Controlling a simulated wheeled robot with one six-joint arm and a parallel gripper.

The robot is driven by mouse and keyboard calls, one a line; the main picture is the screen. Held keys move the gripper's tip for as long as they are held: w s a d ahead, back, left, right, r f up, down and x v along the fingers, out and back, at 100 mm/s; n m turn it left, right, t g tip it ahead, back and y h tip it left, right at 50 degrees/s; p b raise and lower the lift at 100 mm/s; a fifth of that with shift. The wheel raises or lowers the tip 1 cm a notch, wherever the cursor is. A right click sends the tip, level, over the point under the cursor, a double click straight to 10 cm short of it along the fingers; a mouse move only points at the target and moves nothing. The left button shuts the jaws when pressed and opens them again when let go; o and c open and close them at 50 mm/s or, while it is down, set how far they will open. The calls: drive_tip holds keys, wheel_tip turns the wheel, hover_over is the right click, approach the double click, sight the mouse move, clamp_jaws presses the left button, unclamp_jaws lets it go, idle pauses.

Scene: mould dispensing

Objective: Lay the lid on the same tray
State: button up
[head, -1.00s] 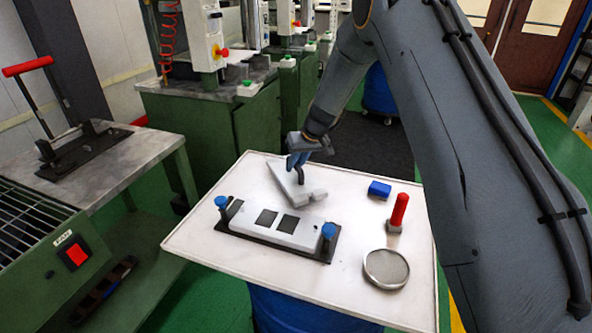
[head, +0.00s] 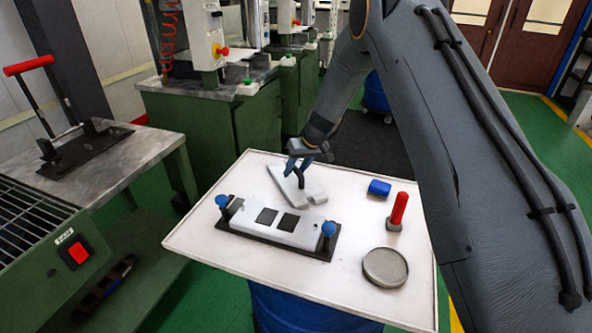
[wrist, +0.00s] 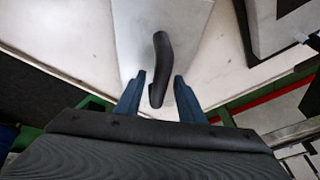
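The lid (head: 315,197), a light grey plate with a black bent handle, lies on the white tray (head: 200,248) behind the mould. My gripper (head: 298,168) is above the lid at its handle. In the wrist view the two blue fingers of my gripper (wrist: 160,92) are spread, with the handle (wrist: 161,58) between them and gaps on both sides. The lid's plate (wrist: 190,20) also shows there in part. The white mould (head: 275,230) with two dark square openings sits on a black base with two blue knobs, in front of the lid.
A blue block (head: 379,188), a red-handled tool (head: 398,210) and a round grey dish (head: 385,267) stand on the tray's right side. A bench with a red-handled press (head: 80,145) is at the left. The tray's front left is clear.

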drive_tip(key=shift+r, duration=0.15)
drive_tip(key=shift+d+r, duration=0.1)
drive_tip(key=shift+r, duration=0.2)
drive_tip(key=b+v, duration=0.3)
drive_tip(key=v, duration=0.8)
drive_tip(key=s+d+m+g+h, duration=0.1)
drive_tip(key=s+d, duration=0.3)
drive_tip(key=s, duration=0.8)
drive_tip(key=s+d+m+g+h, duration=0.1)
drive_tip(key=s+d, duration=0.3)
drive_tip(key=s, duration=0.9)
drive_tip(key=s+d+m+g+h, duration=0.1)
drive_tip(key=s+d, duration=0.3)
drive_tip(key=s, duration=0.8)
drive_tip(key=shift+s+r+m+h, duration=0.2)
drive_tip(key=shift+r+m+h, duration=0.2)
drive_tip(key=shift+m, duration=0.2)
drive_tip(key=shift+c, duration=0.6)
